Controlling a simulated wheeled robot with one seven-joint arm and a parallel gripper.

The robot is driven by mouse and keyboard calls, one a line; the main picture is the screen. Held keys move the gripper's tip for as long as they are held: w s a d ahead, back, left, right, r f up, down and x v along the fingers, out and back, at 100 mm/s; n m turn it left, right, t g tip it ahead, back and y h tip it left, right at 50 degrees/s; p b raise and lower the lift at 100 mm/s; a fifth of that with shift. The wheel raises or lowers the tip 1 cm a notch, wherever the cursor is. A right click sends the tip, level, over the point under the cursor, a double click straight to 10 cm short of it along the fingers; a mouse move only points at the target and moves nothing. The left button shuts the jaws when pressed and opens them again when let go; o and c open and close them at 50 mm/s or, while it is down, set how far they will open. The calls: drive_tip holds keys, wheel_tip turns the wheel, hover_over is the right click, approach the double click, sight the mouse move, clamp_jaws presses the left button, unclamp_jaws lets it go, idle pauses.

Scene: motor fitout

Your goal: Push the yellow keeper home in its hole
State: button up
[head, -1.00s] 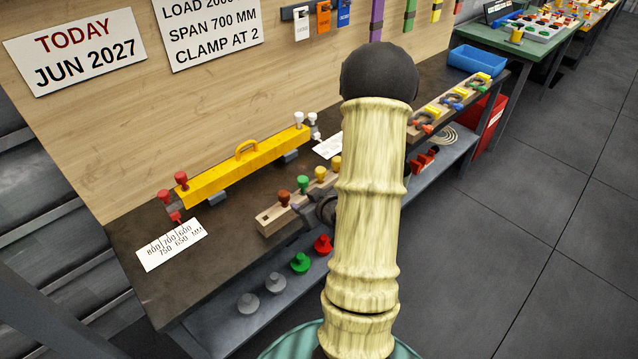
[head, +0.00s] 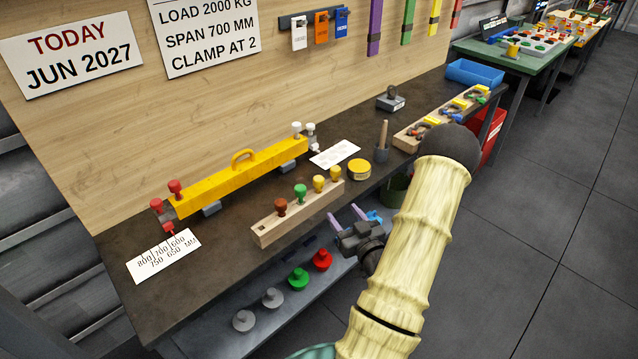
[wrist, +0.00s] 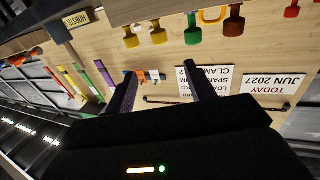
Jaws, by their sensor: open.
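A wooden block (head: 290,222) lies on the dark bench. Upright in its top are a brown keeper (head: 280,207), a green keeper (head: 300,192) and two yellow keepers (head: 319,183) (head: 335,173) at its right end. Seating depth is too small to tell. A hole at the block's left end looks empty. My gripper (head: 345,213) is open and empty, in front of the bench edge, apart from the block. The wrist view is upside down; its two fingers (wrist: 159,72) reach toward the board, and the yellow keepers (wrist: 130,38) (wrist: 158,34) show beyond them.
A yellow beam (head: 240,178) with red and white pins stands behind the block. A yellow tin (head: 359,169), a dark cup (head: 382,153) and a rack (head: 440,118) are to the right. Several knobs sit on the lower shelf (head: 270,322). The floor at right is clear.

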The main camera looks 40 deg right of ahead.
sight(321, 184)
drive_tip(key=p+x, duration=0.2)
drive_tip(key=x, duration=0.8)
drive_tip(key=shift+w+a+p, duration=0.1)
drive_tip(key=shift+w+p, duration=0.1)
drive_tip(key=shift+p, duration=0.2)
drive_tip(key=shift+w, duration=0.3)
drive_tip(key=shift+f+p+x, duration=0.15)
drive_tip(key=shift+p+x, duration=0.4)
drive_tip(key=shift+x, duration=0.75)
drive_tip(key=shift+f+p+x, duration=0.15)
drive_tip(key=shift+p+x, duration=0.35)
drive_tip(key=shift+x, duration=0.8)
drive_tip(key=c, duration=1)
drive_tip(key=shift+r, duration=0.1)
wheel_tip(321, 184, up, 10)
drive_tip(key=shift+f+b, duration=0.1)
drive_tip(key=shift+b, duration=0.75)
